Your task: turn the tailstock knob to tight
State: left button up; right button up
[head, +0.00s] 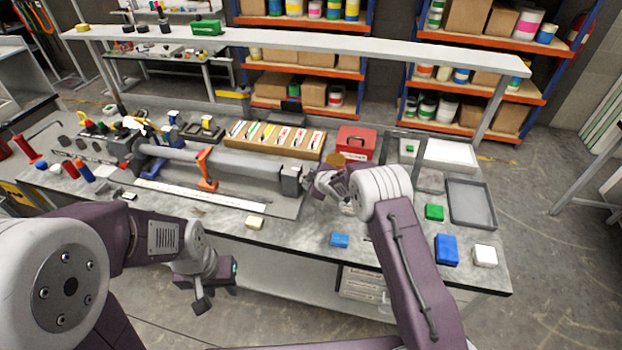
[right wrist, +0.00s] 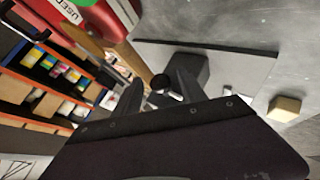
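The tailstock (head: 292,180) is a grey block at the right end of the long jig on the bench. In the right wrist view, a small round dark knob (right wrist: 160,82) shows between the fingers of my right gripper (right wrist: 157,95). The fingers are apart, with a gap showing around the knob. In the head view my right gripper (head: 322,186) is just right of the tailstock, and its wrist partly hides that spot. I cannot read the knob's setting. My left gripper (head: 206,290) hangs in front of the bench, away from the jig; its finger gap is unclear.
A red box (head: 356,142) stands behind my right gripper. A grey tray (head: 472,203), a green block (head: 434,212) and a blue block (head: 446,249) lie to the right. A raised shelf (head: 300,43) spans the bench.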

jog(key=b+v, duration=0.2)
jog(key=v, duration=0.7)
